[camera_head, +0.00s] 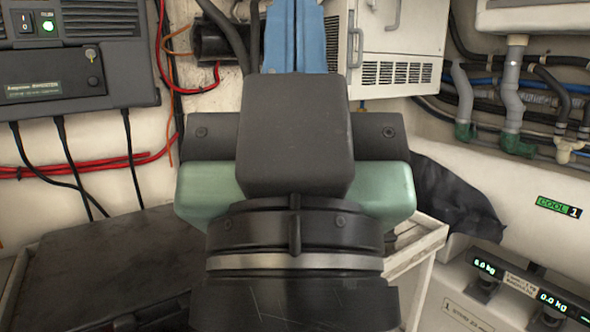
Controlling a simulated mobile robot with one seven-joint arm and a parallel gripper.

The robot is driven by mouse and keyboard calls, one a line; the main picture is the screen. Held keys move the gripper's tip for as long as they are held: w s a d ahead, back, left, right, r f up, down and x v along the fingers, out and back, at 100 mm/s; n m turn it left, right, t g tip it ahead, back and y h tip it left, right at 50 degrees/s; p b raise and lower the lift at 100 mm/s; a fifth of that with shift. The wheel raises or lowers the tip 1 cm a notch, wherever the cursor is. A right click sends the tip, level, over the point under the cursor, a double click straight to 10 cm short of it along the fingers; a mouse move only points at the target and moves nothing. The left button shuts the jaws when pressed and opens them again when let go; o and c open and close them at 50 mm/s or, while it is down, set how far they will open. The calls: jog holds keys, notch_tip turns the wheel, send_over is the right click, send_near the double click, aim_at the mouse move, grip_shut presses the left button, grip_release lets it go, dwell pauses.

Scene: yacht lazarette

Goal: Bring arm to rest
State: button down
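My gripper (295,12) fills the middle of the head camera view, seen from behind. It has a black wrist with a metal band, a green and dark grey body, and two blue fingers pointing up. The fingers lie side by side with no clear gap, so the gripper looks shut. Nothing is seen held between them, but their tips are cut off by the top edge. My arm below the wrist is out of view.
A dark control unit (80,60) with cables hangs at left above a dark box top (90,255). A white vented cabinet (400,45) and pipes (512,95) are behind at right. A pale-edged stand (418,250), a black bag (455,195) and weight displays (520,283) are lower right.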

notch_tip(320, 180, up, 20)
jog(key=p, duration=1.7)
jog(key=shift+f, duration=0.15)
